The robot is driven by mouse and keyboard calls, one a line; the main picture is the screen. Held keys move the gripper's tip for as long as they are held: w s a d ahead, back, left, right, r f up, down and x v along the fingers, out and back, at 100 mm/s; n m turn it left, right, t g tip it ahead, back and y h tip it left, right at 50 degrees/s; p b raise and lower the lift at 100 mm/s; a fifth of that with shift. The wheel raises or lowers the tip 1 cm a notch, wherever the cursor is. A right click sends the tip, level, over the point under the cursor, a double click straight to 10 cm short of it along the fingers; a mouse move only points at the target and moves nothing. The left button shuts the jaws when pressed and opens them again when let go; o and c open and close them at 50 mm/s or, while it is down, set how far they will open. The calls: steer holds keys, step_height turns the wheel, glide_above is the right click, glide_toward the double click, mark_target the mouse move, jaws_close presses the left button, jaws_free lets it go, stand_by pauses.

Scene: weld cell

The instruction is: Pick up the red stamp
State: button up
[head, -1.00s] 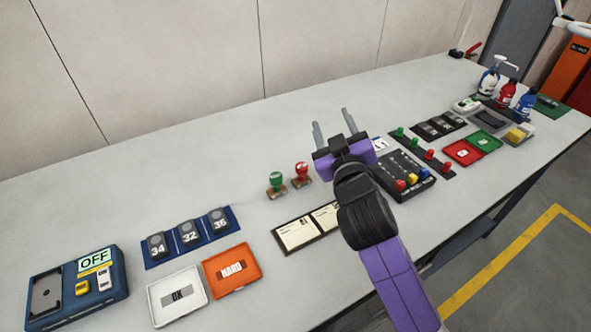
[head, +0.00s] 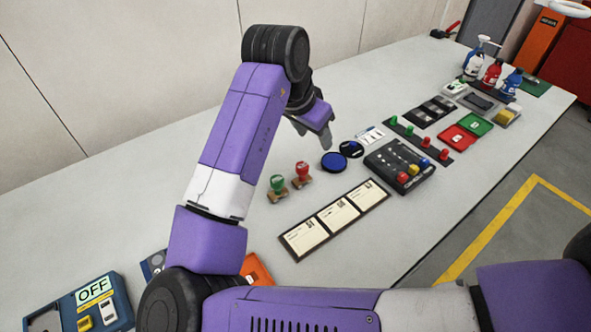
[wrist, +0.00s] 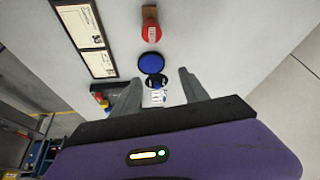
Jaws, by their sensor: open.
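The red stamp (head: 302,173) stands upright on the table, with a red knob and a brown base. It also shows in the wrist view (wrist: 151,30), at the top, beyond the fingertips. My gripper (head: 318,134) is open and empty above the table, behind and a little right of the red stamp in the head view. In the wrist view the two fingers (wrist: 158,90) are apart, with a blue round pad between and beyond them. One finger is partly hidden in the head view.
A green stamp (head: 277,187) stands close left of the red one. The blue pad (head: 334,161) lies to its right. A frame with three cards (head: 337,217) lies in front. A black box with coloured knobs (head: 399,166) is farther right. The table behind is clear.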

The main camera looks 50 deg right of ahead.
mark_target(302, 166)
steer(key=a, duration=0.1)
steer(key=a+y, duration=0.2)
steer(key=a, duration=0.1)
steer(key=shift+w+a+f, duration=0.1)
steer(key=shift+w+f, duration=0.2)
steer(key=shift+w, duration=0.1)
steer(key=shift+a+f, duration=0.1)
steer(key=shift+f, duration=0.15)
steer(key=x, duration=0.7)
steer(key=shift+s+a+f, duration=0.15)
steer(key=shift+a+f, duration=0.05)
jaws_close()
